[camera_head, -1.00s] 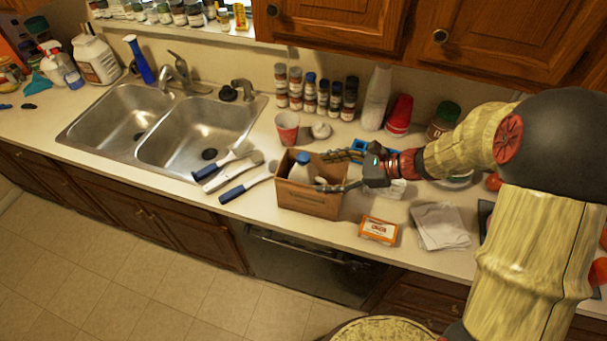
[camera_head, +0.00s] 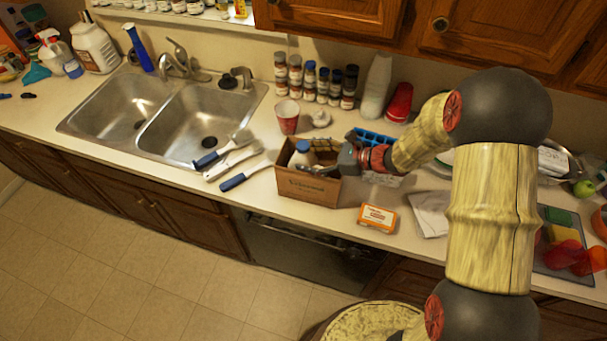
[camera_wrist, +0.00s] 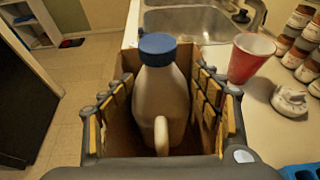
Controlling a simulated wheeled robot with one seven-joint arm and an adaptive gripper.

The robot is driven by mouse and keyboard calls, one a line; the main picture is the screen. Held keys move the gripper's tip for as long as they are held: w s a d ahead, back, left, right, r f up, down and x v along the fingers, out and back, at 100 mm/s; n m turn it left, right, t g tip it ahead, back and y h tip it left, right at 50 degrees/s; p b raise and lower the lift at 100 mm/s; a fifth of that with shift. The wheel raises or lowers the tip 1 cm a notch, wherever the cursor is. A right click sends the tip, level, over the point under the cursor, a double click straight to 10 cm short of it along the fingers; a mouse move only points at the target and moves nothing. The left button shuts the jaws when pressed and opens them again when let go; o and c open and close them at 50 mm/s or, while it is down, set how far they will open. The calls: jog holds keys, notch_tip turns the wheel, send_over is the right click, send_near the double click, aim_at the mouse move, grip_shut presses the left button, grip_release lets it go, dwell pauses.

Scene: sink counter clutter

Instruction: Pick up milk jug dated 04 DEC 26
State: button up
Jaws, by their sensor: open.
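The milk jug (camera_wrist: 160,95) is white with a blue cap and stands upright in an open cardboard box. Its handle faces my wrist camera. In the head view its capped top (camera_head: 302,153) shows above the box rim. No date is readable on it. The box (camera_head: 308,188) stands near the counter's front edge. My gripper (camera_wrist: 163,95) is open inside the box opening, with one finger on each side of the jug. Gaps show between the fingers and the jug. In the head view my gripper (camera_head: 318,170) partly hides the jug.
A red cup (camera_head: 287,117) stands behind the box, and an orange-and-white carton (camera_head: 377,218) lies to its right. Brushes with blue handles (camera_head: 245,178) lie to the left, beside the double sink (camera_head: 190,130). A blue tray (camera_head: 372,138) is behind my gripper. Spice jars line the wall.

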jog(key=shift+s+f, duration=0.1)
grip_shut()
dwell(1.1)
